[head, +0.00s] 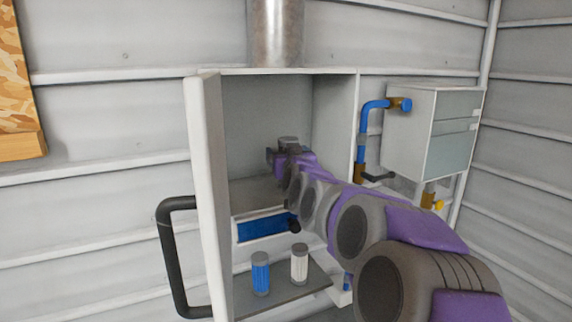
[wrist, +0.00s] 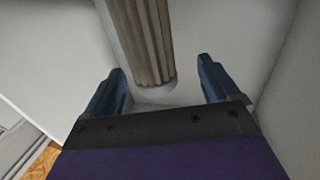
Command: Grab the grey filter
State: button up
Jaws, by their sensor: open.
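The grey filter (wrist: 143,40) shows in the wrist view as a pleated grey-brown cylinder running in from the top edge. Its lower end has a pale rim and lies between my fingers in the picture, with a gap to each. My gripper (wrist: 160,66) is open, its two blue fingers apart and touching nothing visible. In the head view my gripper (head: 284,154) is inside the open white cabinet, seen from behind. The filter cannot be made out clearly there, since my arm hides much of that area.
A blue filter (head: 260,273) and a white filter (head: 299,263) stand upright on a grey shelf (head: 283,296) at the cabinet's front. The open door (head: 208,190) with its black handle (head: 170,260) is at the left. Blue piping (head: 365,122) and a wall box (head: 425,135) are at the right.

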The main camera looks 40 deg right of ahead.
jog(key=shift+w+d+r+p, duration=0.15)
jog(key=shift+w+p, duration=0.25)
jog(key=shift+w, duration=0.8)
jog(key=d, duration=0.1)
jog(key=w+d, duration=0.1)
jog(key=d, duration=0.2)
jog(key=shift+w+f, duration=0.3)
jog(key=shift+f, duration=0.05)
jog(key=a, duration=0.2)
jog(key=shift+a+r, duration=0.25)
jog(key=shift+a, duration=0.1)
jog(key=c, duration=0.6)
jog(key=shift+c, duration=1.4)
jog(key=shift+d+f, duration=0.15)
jog(key=shift+d, duration=0.5)
jog(key=c, duration=0.3)
jog(key=shift+d+f, duration=0.1)
jog(key=shift+d, duration=0.2)
